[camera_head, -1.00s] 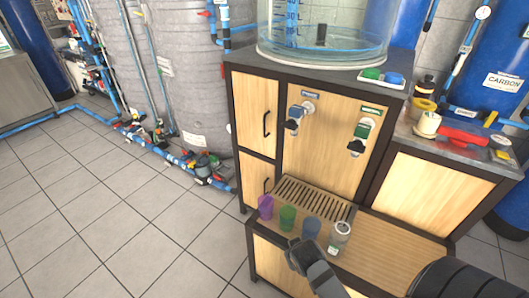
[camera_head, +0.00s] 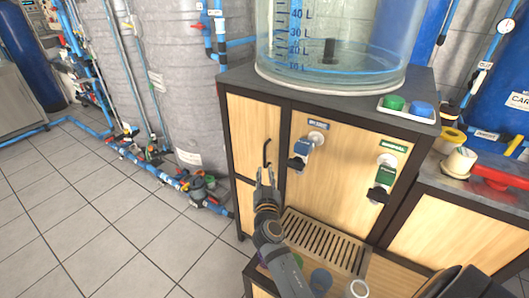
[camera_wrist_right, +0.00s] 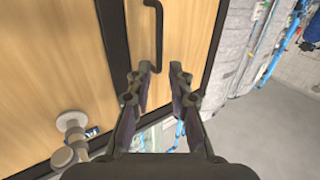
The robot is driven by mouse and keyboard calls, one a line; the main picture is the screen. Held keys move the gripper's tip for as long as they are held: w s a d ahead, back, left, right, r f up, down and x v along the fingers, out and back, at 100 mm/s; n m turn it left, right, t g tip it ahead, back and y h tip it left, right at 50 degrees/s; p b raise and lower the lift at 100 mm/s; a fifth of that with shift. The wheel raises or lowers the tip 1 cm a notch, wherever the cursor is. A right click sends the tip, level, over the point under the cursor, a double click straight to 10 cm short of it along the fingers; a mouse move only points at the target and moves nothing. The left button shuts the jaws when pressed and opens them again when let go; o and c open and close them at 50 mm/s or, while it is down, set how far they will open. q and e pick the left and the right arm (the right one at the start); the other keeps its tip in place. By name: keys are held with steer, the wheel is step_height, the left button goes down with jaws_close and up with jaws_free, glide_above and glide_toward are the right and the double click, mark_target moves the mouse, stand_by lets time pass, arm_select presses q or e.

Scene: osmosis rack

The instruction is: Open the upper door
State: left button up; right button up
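The upper door (camera_head: 245,125) is a light wooden panel in a dark frame on the cabinet's left side, and it is closed. Its black bar handle (camera_head: 267,152) is upright near the door's right edge. In the right wrist view the handle (camera_wrist_right: 158,28) runs down toward the gap between my fingertips. My right gripper (camera_head: 266,173) is open, at the handle's lower end. I cannot tell whether the fingers touch the handle. My arm covers part of the lower door (camera_head: 245,205). My left gripper is not in view.
A blue tap (camera_head: 303,147) and a green tap (camera_head: 385,172) stick out right of the door. A slatted drain grate (camera_head: 330,245) and cups lie below. A clear water tank (camera_head: 335,50) stands on top. Open floor (camera_head: 120,220) lies to the left.

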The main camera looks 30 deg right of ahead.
mark_target(265, 157)
steer(key=x, duration=0.2)
steer(key=p+x, duration=0.1)
steer(key=x, duration=0.1)
steer(key=shift+w+d+r, duration=0.2)
steer(key=shift+w, duration=0.1)
steer(key=x, duration=0.4)
steer(key=shift+w+f, duration=0.1)
steer(key=shift+w, duration=0.05)
steer(key=shift+w+d, duration=0.25)
steer(key=shift+w, duration=0.2)
steer(key=shift+c, duration=0.2)
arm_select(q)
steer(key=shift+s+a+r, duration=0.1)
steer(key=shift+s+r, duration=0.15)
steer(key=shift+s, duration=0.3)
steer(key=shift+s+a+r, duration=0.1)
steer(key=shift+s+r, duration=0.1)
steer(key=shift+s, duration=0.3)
arm_select(e)
jaws_close()
steer(key=shift+f, duration=0.1)
